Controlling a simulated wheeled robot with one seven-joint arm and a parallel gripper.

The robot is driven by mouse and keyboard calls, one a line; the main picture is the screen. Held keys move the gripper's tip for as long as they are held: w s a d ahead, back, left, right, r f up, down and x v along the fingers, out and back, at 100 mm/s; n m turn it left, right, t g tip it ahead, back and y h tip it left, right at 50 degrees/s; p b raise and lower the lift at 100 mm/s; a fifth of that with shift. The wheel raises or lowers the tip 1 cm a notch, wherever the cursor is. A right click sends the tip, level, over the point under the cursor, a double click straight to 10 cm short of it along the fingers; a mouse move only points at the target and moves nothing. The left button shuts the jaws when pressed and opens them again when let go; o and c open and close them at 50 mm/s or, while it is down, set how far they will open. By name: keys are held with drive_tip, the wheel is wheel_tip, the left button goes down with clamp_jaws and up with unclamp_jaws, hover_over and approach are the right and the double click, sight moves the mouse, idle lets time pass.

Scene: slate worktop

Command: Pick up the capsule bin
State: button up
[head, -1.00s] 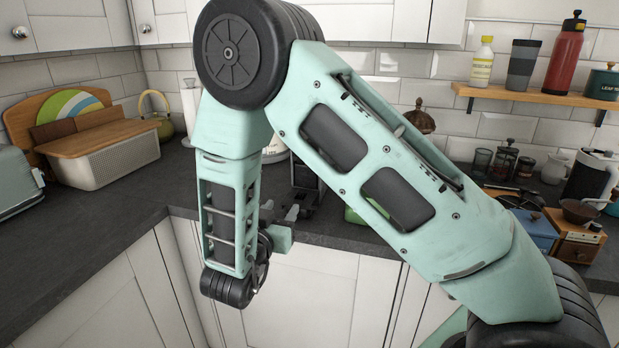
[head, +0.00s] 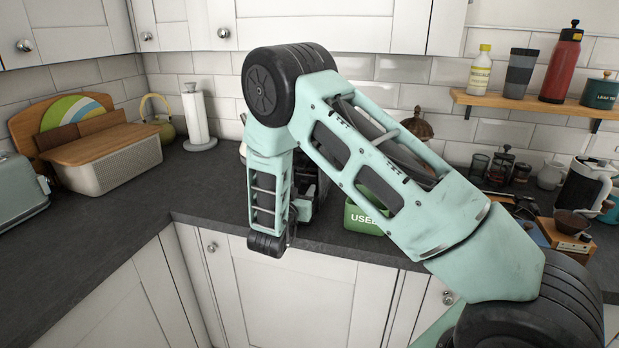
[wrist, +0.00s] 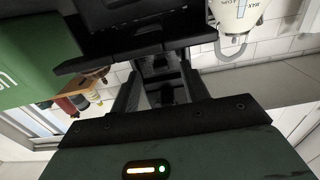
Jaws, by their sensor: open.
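The capsule bin is a green box (head: 365,218) with white lettering starting "USED". It stands on the worktop behind my forearm, which hides part of it in the head view. In the wrist view a green surface with pale lettering (wrist: 38,52), likely the same bin, fills the upper left. My gripper (wrist: 160,88) is open, its two dark fingers apart, with no bin between them. The fingers face a dark appliance (wrist: 130,15), and the green surface lies to their left in that view. In the head view my arm hides the fingertips.
The dark appliance sits behind my wrist, left of the bin. A cream container (wrist: 240,12) shows at the wrist view's top right. A paper towel holder (head: 197,118) and bread bin (head: 112,165) stand left. A grinder and wooden box (head: 565,238) stand right. Worktop (head: 205,190) left of my gripper is clear.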

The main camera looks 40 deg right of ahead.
drive_tip(key=shift+x, duration=0.9)
clamp_jaws()
